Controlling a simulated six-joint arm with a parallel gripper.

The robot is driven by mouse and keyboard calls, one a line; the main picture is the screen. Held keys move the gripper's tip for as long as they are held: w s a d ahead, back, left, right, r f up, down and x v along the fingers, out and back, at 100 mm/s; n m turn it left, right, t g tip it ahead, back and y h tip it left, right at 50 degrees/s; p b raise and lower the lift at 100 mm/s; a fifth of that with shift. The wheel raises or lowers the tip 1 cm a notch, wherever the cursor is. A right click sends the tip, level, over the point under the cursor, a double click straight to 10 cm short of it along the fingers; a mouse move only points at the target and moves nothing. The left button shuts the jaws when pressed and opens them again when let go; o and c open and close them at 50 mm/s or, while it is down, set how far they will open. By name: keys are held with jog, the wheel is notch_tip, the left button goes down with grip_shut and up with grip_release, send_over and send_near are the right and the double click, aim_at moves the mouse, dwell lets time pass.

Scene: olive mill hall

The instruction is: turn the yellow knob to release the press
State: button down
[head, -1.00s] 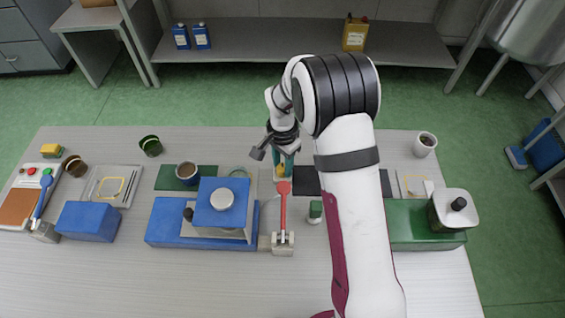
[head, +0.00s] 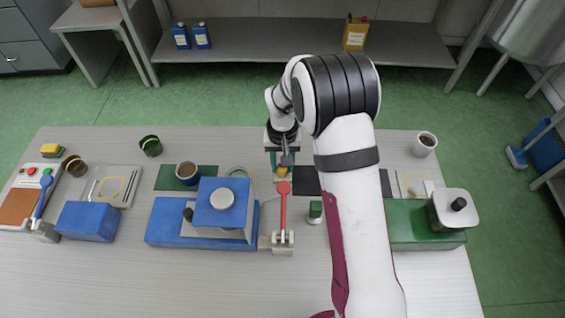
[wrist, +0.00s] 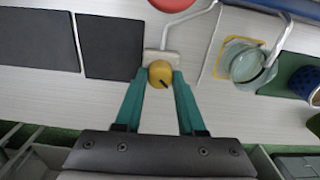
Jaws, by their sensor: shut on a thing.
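The yellow knob (wrist: 160,74), with a short dark mark on its face, sits on a small pale block (wrist: 152,57) in the wrist view. In the head view the knob (head: 283,170) shows just beyond the red paddle end of a lever (head: 283,203). My gripper (wrist: 160,76) has its two teal fingers closed on either side of the knob. In the head view my gripper (head: 283,165) points down over it, partly covering it. A blue press-like unit (head: 208,208) with a round pale top stands left of the lever.
A clear glass vessel (wrist: 252,65) stands near the knob, beside a bent wire. A small green-topped item (head: 315,211) stands right of the lever. Dark mats (head: 307,181) lie close by. A green unit (head: 405,235) stands farther right, and several cups line the back.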

jog(key=n, duration=0.4)
jog(key=shift+n, duration=2.2)
jog(key=c, duration=0.5)
grip_release()
jog(key=shift+r, duration=0.1)
notch_tip(320, 180, up, 16)
